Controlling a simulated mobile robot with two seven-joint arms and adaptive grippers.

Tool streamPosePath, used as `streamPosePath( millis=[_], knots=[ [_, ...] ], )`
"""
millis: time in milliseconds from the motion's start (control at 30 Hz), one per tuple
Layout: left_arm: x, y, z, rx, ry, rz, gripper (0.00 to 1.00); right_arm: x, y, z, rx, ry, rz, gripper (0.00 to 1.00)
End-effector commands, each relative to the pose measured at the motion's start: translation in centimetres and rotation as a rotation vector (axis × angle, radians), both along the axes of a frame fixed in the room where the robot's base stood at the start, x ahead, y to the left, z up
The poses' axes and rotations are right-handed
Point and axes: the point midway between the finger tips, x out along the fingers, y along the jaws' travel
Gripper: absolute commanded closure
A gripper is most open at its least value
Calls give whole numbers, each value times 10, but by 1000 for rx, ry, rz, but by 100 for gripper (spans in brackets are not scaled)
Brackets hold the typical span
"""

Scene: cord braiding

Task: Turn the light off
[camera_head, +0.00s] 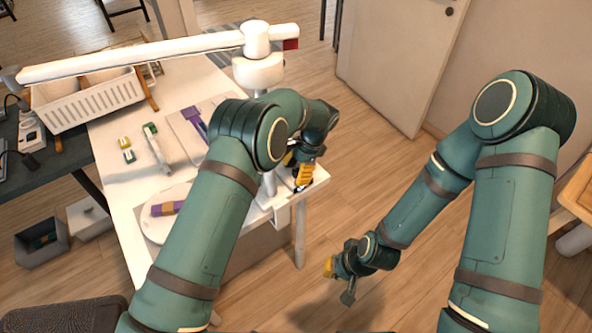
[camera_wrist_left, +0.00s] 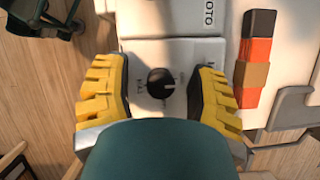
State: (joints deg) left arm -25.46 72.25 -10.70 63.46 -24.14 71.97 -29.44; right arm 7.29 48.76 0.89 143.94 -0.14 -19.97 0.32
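A white lamp (camera_head: 160,55) with a long horizontal arm stands at the table's right side; I cannot tell whether it is lit. In the left wrist view a round black knob (camera_wrist_left: 160,82) sits on a white panel (camera_wrist_left: 180,52) with small dark markings. My left gripper (camera_head: 303,172) is at the table's right edge, near the lamp post. In the wrist view its yellow fingers (camera_wrist_left: 161,66) are open, one on each side of the knob, with gaps to it. My right gripper (camera_head: 338,272) hangs low over the floor, away from the table; its opening is unclear.
An orange and black piece with a brown band (camera_wrist_left: 257,65) lies right of the panel. The white table (camera_head: 118,185) also holds a white basket (camera_head: 90,100), a purple tool (camera_head: 194,120) and a round white board (camera_head: 150,228). Open floor (camera_head: 365,170) lies right of the table.

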Motion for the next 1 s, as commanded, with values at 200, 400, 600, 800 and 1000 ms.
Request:
streamPosePath(
  millis=[200, 400, 600, 800, 1000],
  knots=[
    [1, 0, 2, -1, -4, 0, 43, 0, 0, 0, 0, 0, 0, 100],
    [4, -4, 12, -1, -6, -1, 43, 0, 0, 0, 0, 0, 0, 100],
    [10, -17, 46, -3, -10, -1, 43, 0, 0, 0, 0, 0, 0, 100],
    [16, -31, 82, -2, -7, -1, 43, 0, 0, 0, 0, 0, 0, 100],
    [20, -39, 105, -2, -5, -1, 43, 0, 0, 0, 0, 0, 0, 100]
  ],
)
